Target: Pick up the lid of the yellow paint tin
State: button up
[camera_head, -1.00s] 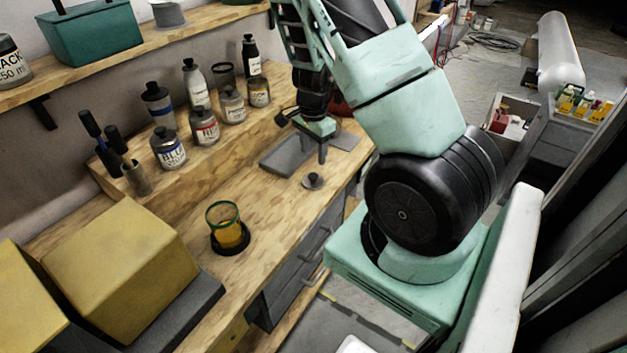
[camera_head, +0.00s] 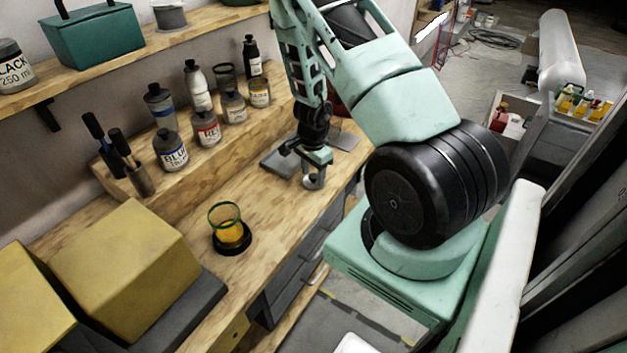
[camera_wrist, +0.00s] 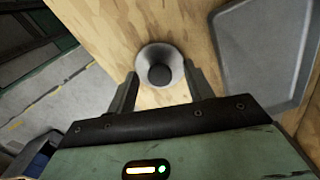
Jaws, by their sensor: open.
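A small round grey lid with a dark knob (camera_wrist: 160,66) lies on the wooden bench in the wrist view. It also shows partly in the head view (camera_head: 314,182), under the fingers. My gripper (camera_head: 315,177) points down over it with the fingers open. In the wrist view the two fingertips of my gripper (camera_wrist: 161,72) are on either side of the lid's near part, with nothing held. I cannot tell whether they touch it. A tin with a yellowish label (camera_head: 260,92) stands on the raised wooden step at the back.
Flat grey trays lie beside the lid, one (camera_wrist: 262,50) to its right in the wrist view. Several bottles and tins, including a blue-labelled one (camera_head: 171,150), line the step. Yellow blocks (camera_head: 125,255) stand front left.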

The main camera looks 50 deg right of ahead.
jog(key=c, duration=1.1)
jog(key=shift+o, duration=0.2)
